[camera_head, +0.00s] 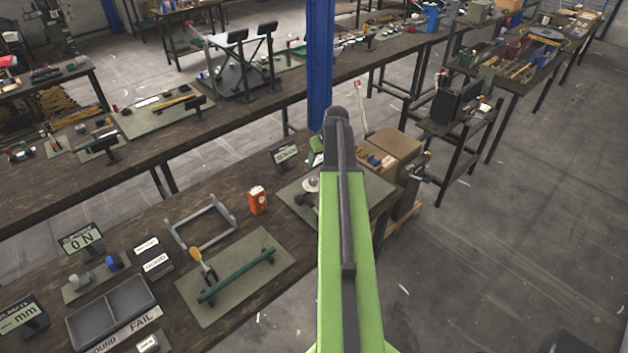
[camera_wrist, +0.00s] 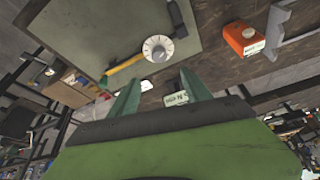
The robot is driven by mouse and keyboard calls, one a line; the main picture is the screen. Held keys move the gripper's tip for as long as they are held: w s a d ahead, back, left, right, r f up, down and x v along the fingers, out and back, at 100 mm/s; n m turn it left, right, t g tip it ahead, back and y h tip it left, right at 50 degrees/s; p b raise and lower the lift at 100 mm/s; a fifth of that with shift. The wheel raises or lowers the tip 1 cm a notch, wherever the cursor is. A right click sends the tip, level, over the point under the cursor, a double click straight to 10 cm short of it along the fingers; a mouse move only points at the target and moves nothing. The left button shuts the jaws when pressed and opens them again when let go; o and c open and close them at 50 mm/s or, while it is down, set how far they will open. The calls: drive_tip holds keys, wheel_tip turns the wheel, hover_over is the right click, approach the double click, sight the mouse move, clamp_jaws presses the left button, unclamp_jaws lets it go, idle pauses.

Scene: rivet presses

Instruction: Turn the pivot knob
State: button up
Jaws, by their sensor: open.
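A round white dial with a grey centre, which looks like the pivot knob (camera_wrist: 158,48), sits on a grey-green mat (camera_wrist: 75,35) in the wrist view. A yellow bar (camera_wrist: 124,64) reaches its side, and a dark block (camera_wrist: 180,18) lies beyond it. In the head view the knob (camera_head: 312,184) shows just left of my arm, which hides part of its mat. My gripper (camera_wrist: 160,84) is open and empty, its two green fingers apart. The knob appears beyond the fingertips, between their lines, with no contact visible. In the head view my arm hides most of the gripper.
An orange box (camera_head: 258,200) and a grey frame (camera_head: 201,223) stand left of the knob's mat. A small labelled sign (camera_head: 285,153) stands behind it. Cardboard boxes (camera_head: 395,148) lie beyond the bench to the right. The floor (camera_head: 480,250) at right is mostly clear.

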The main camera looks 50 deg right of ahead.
sight(313, 178)
drive_tip(key=b+x, duration=1.2)
drive_tip(key=x, duration=0.3)
drive_tip(key=shift+f+b, duration=0.1)
drive_tip(key=shift+b, duration=0.3)
clamp_jaws()
drive_tip(key=shift+m, duration=0.3)
